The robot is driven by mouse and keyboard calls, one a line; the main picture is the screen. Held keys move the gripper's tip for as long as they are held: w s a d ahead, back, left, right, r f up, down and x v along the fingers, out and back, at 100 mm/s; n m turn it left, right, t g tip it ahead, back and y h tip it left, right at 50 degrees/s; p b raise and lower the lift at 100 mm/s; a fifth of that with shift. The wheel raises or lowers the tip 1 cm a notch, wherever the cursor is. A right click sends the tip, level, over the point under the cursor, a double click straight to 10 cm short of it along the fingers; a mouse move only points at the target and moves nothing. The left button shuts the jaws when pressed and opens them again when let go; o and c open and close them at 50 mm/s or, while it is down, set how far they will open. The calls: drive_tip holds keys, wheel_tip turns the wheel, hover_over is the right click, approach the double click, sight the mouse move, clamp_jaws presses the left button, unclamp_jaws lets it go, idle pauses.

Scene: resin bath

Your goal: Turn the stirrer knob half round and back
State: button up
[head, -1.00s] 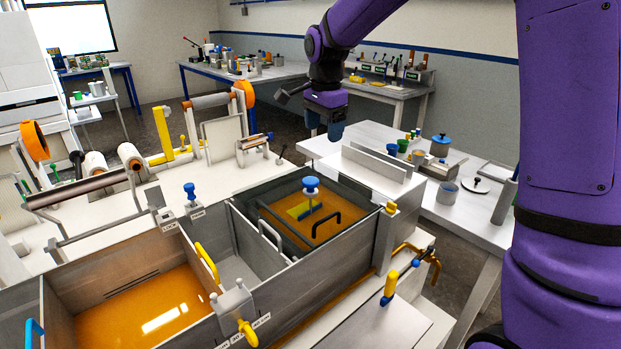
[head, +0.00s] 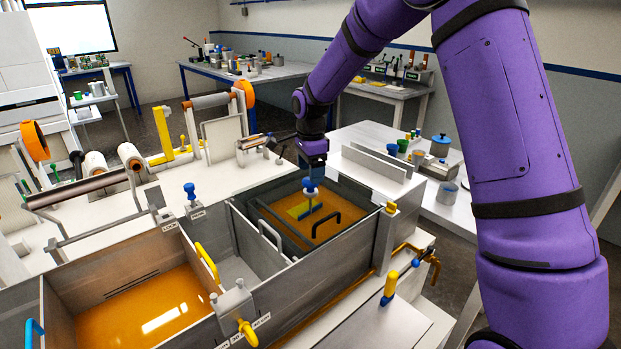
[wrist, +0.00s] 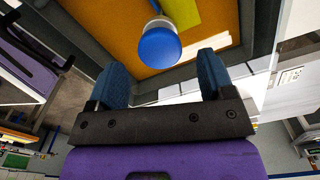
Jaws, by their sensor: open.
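The stirrer knob (head: 310,185) is blue and round on a pale stem, standing over the right-hand bath of orange resin (head: 330,222). In the wrist view the blue knob (wrist: 159,47) shows ahead of my fingertips, roughly midway between them. My gripper (head: 313,166) points down just above and behind the knob in the head view; its dark blue fingers partly overlap the knob's top there. In the wrist view my gripper (wrist: 162,72) has its two blue fingers spread wide with nothing between them. I see no contact with the knob.
A black handle (head: 326,226) stands beside the knob in the bath. The bath's grey walls surround it, with a second orange tank (head: 150,308) at left. A white box with upright plates (head: 378,165) is right of my gripper. Another blue knob (head: 190,190) stands left.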

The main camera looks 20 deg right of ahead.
drive_tip(key=shift+f, duration=1.4)
drive_tip(key=c, duration=0.9)
